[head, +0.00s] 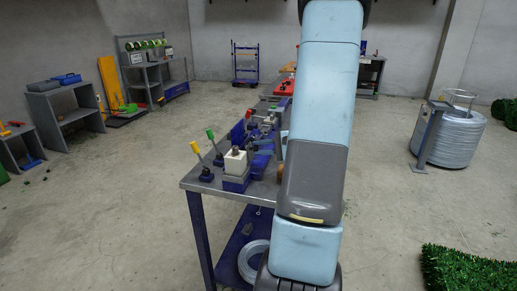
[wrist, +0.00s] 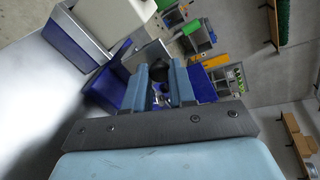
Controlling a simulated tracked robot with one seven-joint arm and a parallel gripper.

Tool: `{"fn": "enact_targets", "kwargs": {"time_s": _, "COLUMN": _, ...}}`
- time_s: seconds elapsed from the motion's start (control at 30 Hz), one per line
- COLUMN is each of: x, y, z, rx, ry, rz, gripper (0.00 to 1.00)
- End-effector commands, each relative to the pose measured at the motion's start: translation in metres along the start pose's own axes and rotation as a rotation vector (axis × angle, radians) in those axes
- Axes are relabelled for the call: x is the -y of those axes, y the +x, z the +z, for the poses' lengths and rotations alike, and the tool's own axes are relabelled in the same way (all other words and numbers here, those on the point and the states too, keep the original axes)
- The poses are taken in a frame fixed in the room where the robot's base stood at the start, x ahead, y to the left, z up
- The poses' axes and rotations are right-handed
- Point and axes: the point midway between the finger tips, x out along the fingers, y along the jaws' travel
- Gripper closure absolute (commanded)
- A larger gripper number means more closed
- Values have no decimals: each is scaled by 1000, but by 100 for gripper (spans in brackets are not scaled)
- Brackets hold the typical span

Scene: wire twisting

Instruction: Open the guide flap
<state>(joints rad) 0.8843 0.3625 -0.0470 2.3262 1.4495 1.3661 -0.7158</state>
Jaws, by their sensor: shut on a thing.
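In the wrist view my gripper (wrist: 162,76) shows two light-blue fingers close together. They are shut on a dark round-ended knob (wrist: 186,70), which shows between and just beyond the fingertips. The knob appears to belong to the guide flap, but the flap's outline cannot be told apart from the blue and grey parts around it. In the head view the wire-twisting machine (head: 236,184) stands on the bench, with blue parts and a white block (head: 235,162). My arm hides the right side of the machine and most of my gripper there.
A yellow-knobbed lever (head: 196,147) and a green-knobbed lever (head: 211,135) stand at the bench's left end. The grey bench top (head: 205,184) has little bare room. A wire coil (head: 252,262) lies on the lower shelf. A wire spool (head: 455,138) stands at right.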

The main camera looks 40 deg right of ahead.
Motion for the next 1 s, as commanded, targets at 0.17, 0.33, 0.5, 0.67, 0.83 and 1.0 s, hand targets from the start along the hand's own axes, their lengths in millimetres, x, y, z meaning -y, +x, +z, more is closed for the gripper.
{"fn": "enact_targets", "kwargs": {"time_s": 0.17, "x": -2, "y": 0, "z": 0, "rx": 5, "ry": 2, "rz": -8, "gripper": 100}}
{"fn": "enact_targets", "kwargs": {"time_s": 0.33, "x": -2, "y": 0, "z": 0, "rx": 6, "ry": 2, "rz": -7, "gripper": 100}}
{"fn": "enact_targets", "kwargs": {"time_s": 0.5, "x": -2, "y": 0, "z": 1, "rx": 6, "ry": 2, "rz": -7, "gripper": 70}}
{"fn": "enact_targets", "kwargs": {"time_s": 0.67, "x": -1, "y": 0, "z": 0, "rx": 6, "ry": 1, "rz": -8, "gripper": 55}}
{"fn": "enact_targets", "kwargs": {"time_s": 0.83, "x": -1, "y": 0, "z": 0, "rx": 5, "ry": 1, "rz": -8, "gripper": 50}}
{"fn": "enact_targets", "kwargs": {"time_s": 1.0, "x": -1, "y": -2, "z": 0, "rx": 5, "ry": 1, "rz": -8, "gripper": 50}}
